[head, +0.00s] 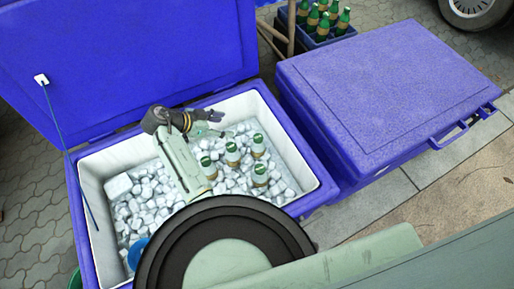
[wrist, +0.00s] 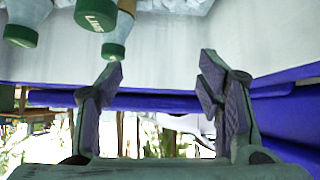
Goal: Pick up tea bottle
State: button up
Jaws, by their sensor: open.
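Several pale bottles with green caps, one of them a bottle (head: 232,155), stand in ice in the open cooler (head: 297,146). I cannot tell which is the tea bottle. My gripper (head: 212,116) is over the cooler's far side, behind and left of the bottles. In the wrist view, the fingers of my gripper (wrist: 158,68) are spread with nothing between them. Green-capped bottles, such as one capped bottle (wrist: 97,14) reading "LIME", show at the upper left, apart from the fingers. Their lower parts are cut off by the frame.
The cooler's raised blue lid (head: 130,60) stands behind it. A white block (head: 118,188) lies on the ice at left. A closed blue cooler (head: 385,95) stands at right. A crate of green bottles (head: 325,22) is at the back.

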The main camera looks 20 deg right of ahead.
aim_at(255, 140)
jog(key=s+m, duration=0.1)
jog(key=s+f+m+g+h, duration=0.1)
jog(key=s+d+m+g+h, duration=0.1)
jog(key=s, duration=0.1)
jog(key=shift+s+f, duration=0.1)
jog(key=shift+f, duration=0.3)
jog(key=x, duration=0.3)
jog(key=p+x, duration=0.1)
jog(key=x, duration=0.2)
jog(key=p+x, duration=0.1)
jog(key=x, duration=0.2)
jog(key=shift+s+d+r, duration=0.15)
jog(key=shift+s+d, duration=0.25)
jog(key=shift+d, duration=0.3)
grip_shut()
